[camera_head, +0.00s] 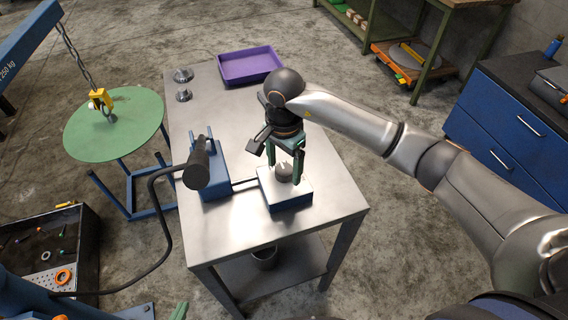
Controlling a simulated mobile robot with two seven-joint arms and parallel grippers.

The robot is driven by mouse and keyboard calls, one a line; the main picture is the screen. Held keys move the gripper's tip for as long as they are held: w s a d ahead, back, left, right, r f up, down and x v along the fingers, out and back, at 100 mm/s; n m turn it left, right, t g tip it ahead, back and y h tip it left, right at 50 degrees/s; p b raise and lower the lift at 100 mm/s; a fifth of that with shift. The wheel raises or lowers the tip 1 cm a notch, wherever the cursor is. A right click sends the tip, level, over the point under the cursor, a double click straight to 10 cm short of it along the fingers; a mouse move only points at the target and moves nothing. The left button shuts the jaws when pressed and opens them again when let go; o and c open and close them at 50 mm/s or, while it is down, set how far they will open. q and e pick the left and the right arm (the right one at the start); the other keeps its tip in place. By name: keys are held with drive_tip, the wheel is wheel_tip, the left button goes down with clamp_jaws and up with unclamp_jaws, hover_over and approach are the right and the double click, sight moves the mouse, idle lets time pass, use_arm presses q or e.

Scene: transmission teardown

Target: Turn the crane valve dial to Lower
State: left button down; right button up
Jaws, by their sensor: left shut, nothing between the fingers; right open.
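The crane valve dial (284,173) is a small grey knob on the white top of a blue valve box (288,201) at the right part of the metal table. My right gripper (285,161) points down over it from the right arm. Its green fingers are open, one on each side of the dial. I cannot tell whether they touch it. The dial's pointer and labels are too small or hidden to read.
A blue pump unit with a black-gripped handle (197,168) stands left of the valve box, joined by a pipe. A purple tray (250,65) and small metal parts (183,85) lie on the table (218,112). A crane hook (101,100) hangs over a green round stand (128,120).

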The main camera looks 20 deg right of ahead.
drive_tip(key=shift+c, duration=0.4)
clamp_jaws()
